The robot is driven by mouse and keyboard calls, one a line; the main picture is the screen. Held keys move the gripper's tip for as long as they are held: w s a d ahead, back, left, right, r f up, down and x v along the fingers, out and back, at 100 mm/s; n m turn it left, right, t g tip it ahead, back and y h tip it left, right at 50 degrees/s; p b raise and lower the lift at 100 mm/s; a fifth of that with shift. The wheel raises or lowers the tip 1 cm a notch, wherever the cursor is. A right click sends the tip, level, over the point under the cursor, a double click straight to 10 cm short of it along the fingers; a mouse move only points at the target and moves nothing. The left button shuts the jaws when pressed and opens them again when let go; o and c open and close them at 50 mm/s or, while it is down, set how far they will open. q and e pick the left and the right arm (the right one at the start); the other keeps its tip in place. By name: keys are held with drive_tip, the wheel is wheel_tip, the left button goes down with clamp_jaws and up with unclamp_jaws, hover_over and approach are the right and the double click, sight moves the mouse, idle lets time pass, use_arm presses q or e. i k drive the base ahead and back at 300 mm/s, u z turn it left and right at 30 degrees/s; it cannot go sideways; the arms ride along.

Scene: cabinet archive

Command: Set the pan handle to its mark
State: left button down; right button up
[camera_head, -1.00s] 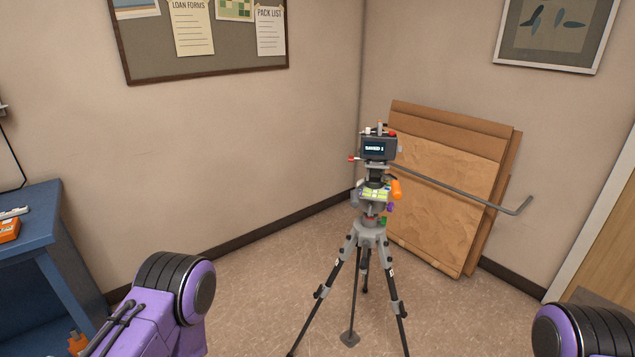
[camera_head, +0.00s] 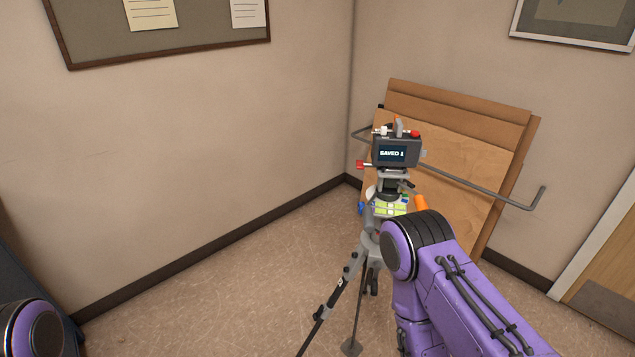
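A camera (camera_head: 397,152) with a lit screen reading "SAVED 1" sits on top of a grey tripod (camera_head: 343,285) in front of me. Below it is the tripod head with a yellow-green marked plate (camera_head: 389,209). An orange grip (camera_head: 421,203) sticks out at the head's right side; it may be the pan handle, but its mark cannot be made out. My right arm crosses in front of the tripod's right side and hides part of the head and legs. Neither gripper shows; only a purple joint of my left arm is at the bottom left corner.
Large brown boards (camera_head: 470,150) lean in the corner behind the tripod, with a grey bent rail (camera_head: 490,191) across their front. A door (camera_head: 605,300) is at the right edge. A dark blue cabinet (camera_head: 30,265) is at the left edge. The floor left of the tripod is clear.

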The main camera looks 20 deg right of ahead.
sight(384, 193)
drive_tip(key=z, duration=0.3)
drive_tip(key=i, duration=0.7)
drive_tip(key=z, duration=0.65)
